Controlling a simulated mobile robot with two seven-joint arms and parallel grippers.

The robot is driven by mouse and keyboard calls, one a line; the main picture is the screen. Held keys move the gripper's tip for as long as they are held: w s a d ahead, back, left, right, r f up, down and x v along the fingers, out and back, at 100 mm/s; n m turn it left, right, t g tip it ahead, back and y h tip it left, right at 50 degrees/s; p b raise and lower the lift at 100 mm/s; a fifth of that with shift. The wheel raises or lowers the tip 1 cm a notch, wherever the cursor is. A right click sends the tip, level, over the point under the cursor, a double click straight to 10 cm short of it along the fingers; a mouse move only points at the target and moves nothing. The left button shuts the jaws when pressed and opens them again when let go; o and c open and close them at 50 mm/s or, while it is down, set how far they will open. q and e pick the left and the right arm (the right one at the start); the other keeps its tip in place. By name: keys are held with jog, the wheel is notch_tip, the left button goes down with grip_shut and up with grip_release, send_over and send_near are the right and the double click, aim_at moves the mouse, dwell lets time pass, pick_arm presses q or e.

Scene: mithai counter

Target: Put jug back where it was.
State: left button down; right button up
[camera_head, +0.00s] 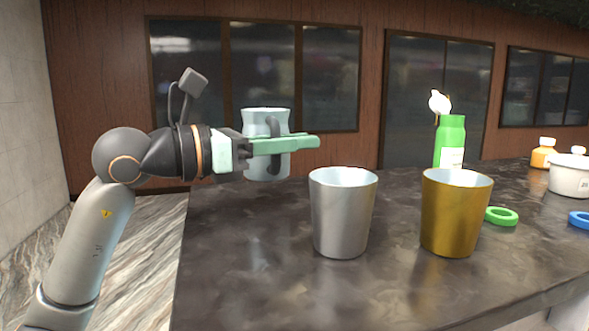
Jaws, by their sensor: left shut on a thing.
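The jug (266,122) is pale blue-white with a dark handle on its near side. It is upright at the back left of the dark counter (260,285). My left gripper (312,142) reaches in from the left with its green fingers shut on the jug at the handle. The fingers and handle hide part of the jug's body. I cannot tell whether the jug's base touches the counter or hangs above it. My right gripper is out of view.
A silver cup (341,215) and a gold cup (454,215) stand in front. Behind are a green bottle (450,140), a white lidded pot (570,177) and an orange bottle (543,153). A green ring (502,224) and a blue ring (580,220) lie right. The counter's left front is clear.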

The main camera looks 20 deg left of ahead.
aim_at(277, 169)
pick_arm(q)
jog(key=f, duration=0.3)
jog(key=shift+w+a+f, duration=0.15)
jog(key=shift+w, duration=0.15)
jog(key=shift+f, duration=0.2)
jog(key=shift+f+b, duration=0.1)
jog(key=shift+b, duration=0.2)
jog(key=c, duration=1.3)
grip_release()
jog(key=shift+f, duration=0.15)
jog(key=o, duration=0.5)
jog(key=shift+c, duration=0.2)
